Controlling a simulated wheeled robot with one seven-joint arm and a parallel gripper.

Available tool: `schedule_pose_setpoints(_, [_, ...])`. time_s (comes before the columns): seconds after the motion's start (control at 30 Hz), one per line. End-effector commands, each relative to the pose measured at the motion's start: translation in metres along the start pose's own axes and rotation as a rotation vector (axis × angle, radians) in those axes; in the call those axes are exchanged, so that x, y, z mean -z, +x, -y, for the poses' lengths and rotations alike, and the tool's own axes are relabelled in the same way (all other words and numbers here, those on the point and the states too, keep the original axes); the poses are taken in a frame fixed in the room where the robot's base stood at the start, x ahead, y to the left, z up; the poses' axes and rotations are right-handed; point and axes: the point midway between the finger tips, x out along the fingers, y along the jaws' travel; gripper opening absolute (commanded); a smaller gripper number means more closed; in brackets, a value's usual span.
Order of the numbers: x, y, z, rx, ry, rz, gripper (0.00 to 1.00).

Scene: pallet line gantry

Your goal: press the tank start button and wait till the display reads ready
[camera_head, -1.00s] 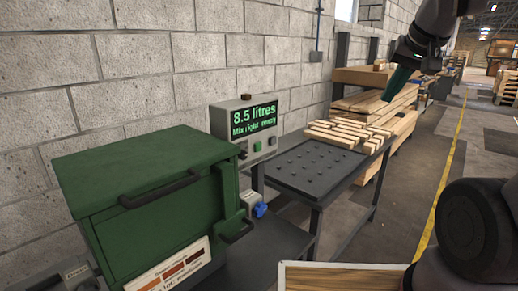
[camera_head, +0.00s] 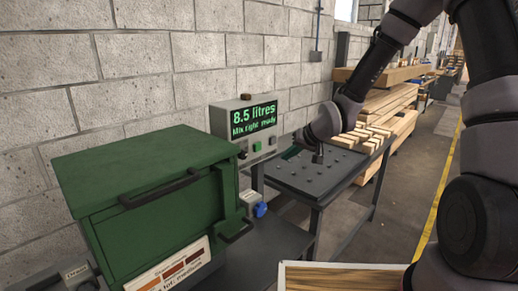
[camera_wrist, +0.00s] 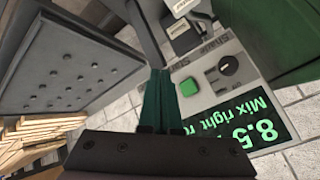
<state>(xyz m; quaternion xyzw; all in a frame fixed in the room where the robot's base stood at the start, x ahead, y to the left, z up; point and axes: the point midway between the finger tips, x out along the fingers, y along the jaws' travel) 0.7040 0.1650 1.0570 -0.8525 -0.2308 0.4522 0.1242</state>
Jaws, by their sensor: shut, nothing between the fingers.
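The control box (camera_head: 243,132) stands behind the green tank (camera_head: 140,175). Its display (camera_head: 253,117) reads "8.5 litres" and "Mix right ready" in green letters. A green button (camera_head: 257,146) sits below the display; it also shows in the wrist view (camera_wrist: 188,88), beside a black knob (camera_wrist: 229,64). Lettering near them is partly covered, so I cannot read it all. My gripper (camera_head: 287,153) is just right of the box, above the dark table. In the wrist view its green fingers (camera_wrist: 158,78) are shut and empty, beside the green button. Contact is not visible.
A dark studded table (camera_head: 300,180) stands right of the box, with wooden blocks (camera_head: 365,137) at its far end. A blue knob (camera_head: 260,209) is by the tank. Stacked timber (camera_head: 395,100) lies behind. A block wall (camera_head: 150,70) runs along the left.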

Motion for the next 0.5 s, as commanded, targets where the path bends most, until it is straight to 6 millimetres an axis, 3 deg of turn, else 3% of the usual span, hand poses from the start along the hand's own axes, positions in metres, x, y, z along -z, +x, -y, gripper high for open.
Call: schedule_pose_setpoints(0.5, [0.0061,0.0088,0.0071,0.002,-0.001,0.0,0.0])
